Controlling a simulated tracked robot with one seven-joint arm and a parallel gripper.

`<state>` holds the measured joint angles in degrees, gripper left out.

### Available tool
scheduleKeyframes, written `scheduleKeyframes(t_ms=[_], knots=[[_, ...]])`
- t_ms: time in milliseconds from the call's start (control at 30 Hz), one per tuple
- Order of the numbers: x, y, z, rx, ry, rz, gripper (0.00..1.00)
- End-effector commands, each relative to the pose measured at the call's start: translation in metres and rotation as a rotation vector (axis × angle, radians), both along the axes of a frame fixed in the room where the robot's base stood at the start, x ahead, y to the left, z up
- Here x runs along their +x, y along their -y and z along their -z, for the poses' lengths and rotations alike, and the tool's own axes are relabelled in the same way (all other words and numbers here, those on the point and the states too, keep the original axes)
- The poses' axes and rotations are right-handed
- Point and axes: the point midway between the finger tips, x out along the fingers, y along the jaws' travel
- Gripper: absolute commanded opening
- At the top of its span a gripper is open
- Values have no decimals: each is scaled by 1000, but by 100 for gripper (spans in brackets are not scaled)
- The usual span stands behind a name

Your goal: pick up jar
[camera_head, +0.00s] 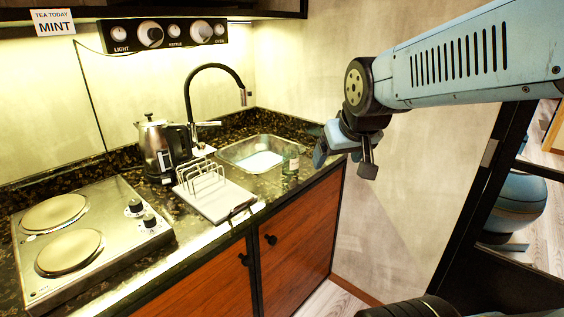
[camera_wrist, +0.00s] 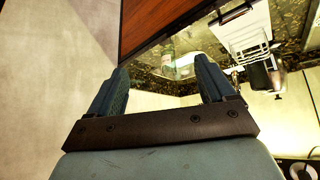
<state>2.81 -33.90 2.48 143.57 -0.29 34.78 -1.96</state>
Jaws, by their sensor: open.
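A small, clear greenish glass jar (camera_head: 291,160) stands on the dark counter at the right front corner of the sink. It also shows in the wrist view (camera_wrist: 168,56), small and between the two fingers but beyond them. My gripper (camera_head: 344,163) is open and empty, in the air to the right of the jar in the head view. In the wrist view its two blue fingers (camera_wrist: 160,76) are spread apart and touch nothing.
The sink (camera_head: 256,154) with a black tap (camera_head: 188,95) lies behind the jar. A white rack and board (camera_head: 222,203), a steel kettle (camera_head: 157,145) and a hob (camera_head: 85,235) stand to the left. A bare wall is at the right.

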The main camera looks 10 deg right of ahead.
Motion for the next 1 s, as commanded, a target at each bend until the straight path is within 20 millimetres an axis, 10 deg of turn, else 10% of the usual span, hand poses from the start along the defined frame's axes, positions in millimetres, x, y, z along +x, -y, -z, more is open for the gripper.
scheduleKeyframes(t_ms=[500,1000], knots=[[156,-7,64,-55,307,-83,97],[239,-9,132,-9,637,-111,97]])
